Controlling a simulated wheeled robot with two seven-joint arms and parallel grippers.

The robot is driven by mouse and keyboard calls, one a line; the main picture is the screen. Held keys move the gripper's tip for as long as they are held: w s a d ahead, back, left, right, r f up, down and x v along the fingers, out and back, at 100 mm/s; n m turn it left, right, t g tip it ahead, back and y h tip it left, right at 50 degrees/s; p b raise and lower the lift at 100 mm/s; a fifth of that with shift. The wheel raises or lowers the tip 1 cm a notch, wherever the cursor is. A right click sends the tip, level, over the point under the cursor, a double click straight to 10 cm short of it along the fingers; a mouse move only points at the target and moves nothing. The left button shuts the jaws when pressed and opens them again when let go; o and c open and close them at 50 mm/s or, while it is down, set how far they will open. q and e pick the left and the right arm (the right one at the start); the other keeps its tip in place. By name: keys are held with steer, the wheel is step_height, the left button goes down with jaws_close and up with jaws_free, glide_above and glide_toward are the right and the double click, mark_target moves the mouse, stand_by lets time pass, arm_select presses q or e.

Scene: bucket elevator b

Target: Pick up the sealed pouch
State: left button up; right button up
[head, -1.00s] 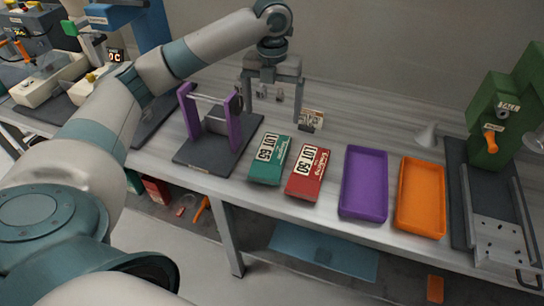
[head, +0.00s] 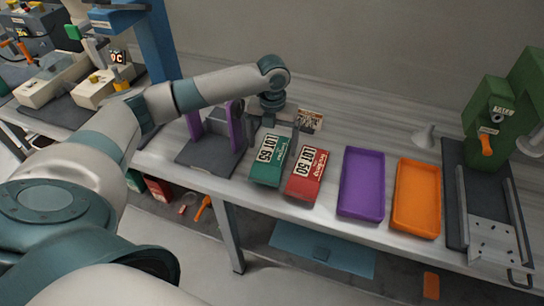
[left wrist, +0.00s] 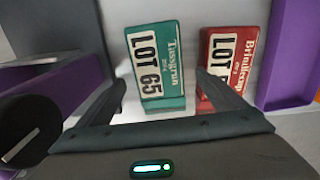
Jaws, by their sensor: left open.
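A teal pouch (head: 268,162) marked LOT 65 lies on the bench, and a red pouch (head: 306,174) marked LOT 60 lies just to its right. Which of them is the sealed pouch I cannot tell. My left gripper (head: 272,128) is open, pointing down over the bench at the teal pouch's far end. In the left wrist view the teal pouch (left wrist: 156,62) shows between the two open fingers (left wrist: 162,82), with nothing gripped. The right fingertip there overlaps the near left part of the red pouch (left wrist: 232,60). My right gripper is not in view.
A purple frame on a dark base (head: 208,155) stands close left of the gripper. A purple tray (head: 361,210) and an orange tray (head: 416,225) lie to the right. A small printed card (head: 310,119) stands behind. A green machine (head: 490,125) is at far right.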

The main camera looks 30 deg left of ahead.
mark_target(272, 152)
arm_select(q)
steer(key=shift+f, duration=0.15)
steer(key=shift+f+p, duration=0.25)
steer(key=shift+p, duration=0.15)
step_height(272, 152, down, 4)
steer(key=shift+a+r+p, duration=0.1)
steer(key=shift+a+p, duration=0.05)
steer(key=shift+p, duration=0.65)
steer(key=shift+f, duration=0.3)
steer(key=shift+w, duration=0.1)
steer(key=c, duration=0.9)
